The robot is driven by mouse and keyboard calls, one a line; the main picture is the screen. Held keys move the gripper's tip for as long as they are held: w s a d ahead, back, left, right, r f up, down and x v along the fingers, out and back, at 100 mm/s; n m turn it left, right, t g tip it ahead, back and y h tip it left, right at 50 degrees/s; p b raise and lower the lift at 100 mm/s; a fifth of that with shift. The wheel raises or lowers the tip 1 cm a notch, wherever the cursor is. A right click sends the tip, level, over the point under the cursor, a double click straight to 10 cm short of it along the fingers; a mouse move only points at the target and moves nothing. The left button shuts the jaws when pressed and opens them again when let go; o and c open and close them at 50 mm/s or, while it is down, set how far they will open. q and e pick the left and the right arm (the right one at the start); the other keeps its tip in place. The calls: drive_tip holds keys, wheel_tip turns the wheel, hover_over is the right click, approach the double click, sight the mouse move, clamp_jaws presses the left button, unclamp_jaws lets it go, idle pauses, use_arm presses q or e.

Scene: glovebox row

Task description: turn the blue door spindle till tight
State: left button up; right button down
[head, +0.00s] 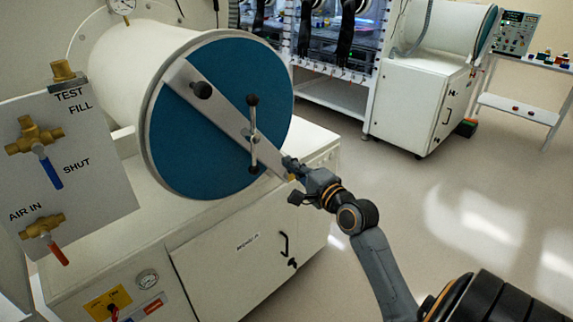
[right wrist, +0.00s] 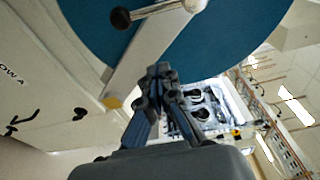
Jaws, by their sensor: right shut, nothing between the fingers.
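The blue door (head: 215,150) is a round disc on the end of a white cylinder, with a pale metal bar across it. The spindle (head: 252,130) is a T-handle near the middle of the bar, standing near upright with a dark knob at each end. The right wrist view shows part of the door (right wrist: 225,40) and one dark knob (right wrist: 120,18) of the handle. My right gripper (head: 289,163) is just right of the handle's lower knob, apart from it. In the right wrist view its fingertips (right wrist: 160,70) are together and empty, over the bar. My left gripper is not in view.
A valve panel (head: 85,150) with brass valves and blue and red levers stands at the left. A white cabinet (head: 240,255) is below the door. Another glovebox (head: 420,95) and a side table (head: 515,108) stand at the back. The floor at right is clear.

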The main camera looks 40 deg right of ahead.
sight(253, 137)
drive_tip(key=w+p, duration=0.1)
drive_tip(key=w, duration=0.6)
drive_tip(key=shift+w, duration=0.3)
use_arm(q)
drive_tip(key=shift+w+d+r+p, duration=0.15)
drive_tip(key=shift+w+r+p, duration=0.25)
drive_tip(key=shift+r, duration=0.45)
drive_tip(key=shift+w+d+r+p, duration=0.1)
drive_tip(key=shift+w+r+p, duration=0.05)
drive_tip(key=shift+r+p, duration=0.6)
use_arm(e)
drive_tip(key=shift+s+a+f, duration=0.1)
drive_tip(key=shift+s+a, duration=0.3)
drive_tip(key=shift+a, duration=0.45)
drive_tip(key=shift+s+a, duration=0.35)
drive_tip(key=shift+a, duration=0.5)
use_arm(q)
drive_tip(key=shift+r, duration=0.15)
